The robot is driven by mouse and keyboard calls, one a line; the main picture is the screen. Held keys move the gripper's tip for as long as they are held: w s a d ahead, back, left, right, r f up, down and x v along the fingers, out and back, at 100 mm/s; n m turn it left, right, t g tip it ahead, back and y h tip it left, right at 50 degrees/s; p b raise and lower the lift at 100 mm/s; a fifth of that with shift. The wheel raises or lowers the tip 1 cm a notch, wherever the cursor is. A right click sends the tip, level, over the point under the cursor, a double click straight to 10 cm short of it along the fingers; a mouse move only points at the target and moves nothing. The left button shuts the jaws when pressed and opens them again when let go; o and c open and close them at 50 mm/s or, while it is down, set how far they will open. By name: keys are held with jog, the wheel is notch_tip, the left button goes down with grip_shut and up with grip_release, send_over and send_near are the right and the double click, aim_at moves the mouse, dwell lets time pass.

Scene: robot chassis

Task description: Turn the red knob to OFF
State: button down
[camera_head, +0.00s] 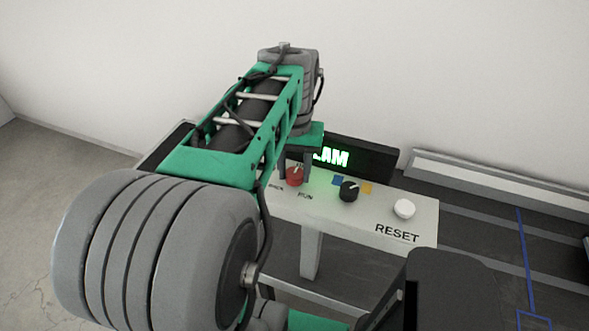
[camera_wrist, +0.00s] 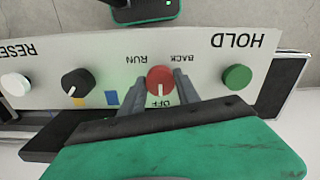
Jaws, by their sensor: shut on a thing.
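The red knob (camera_wrist: 160,77) sits on a pale control panel (camera_wrist: 207,70) in the wrist view. Its white pointer line points down toward the OFF label (camera_wrist: 158,103), which is at the edge of the gripper. The labels RUN (camera_wrist: 136,60) and BACK (camera_wrist: 181,59) are on the knob's other side. My gripper (camera_wrist: 159,88) has one finger on each side of the knob and is shut on it. In the head view the red knob (camera_head: 294,178) shows between the fingers of my gripper (camera_head: 295,171), with the OFF label hidden.
A black knob (camera_head: 348,191) and a white RESET button (camera_head: 404,209) stand right of the red knob. A green HOLD button (camera_wrist: 237,77) is on its other side. A display with green letters (camera_head: 335,158) stands behind, partly covered by my arm.

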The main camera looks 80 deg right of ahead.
aim_at(294, 173)
jog(key=c, duration=0.9)
grip_release()
notch_tip(294, 173, up, 8)
jog(key=shift+f+b, duration=0.1)
jog(key=shift+b, duration=0.35)
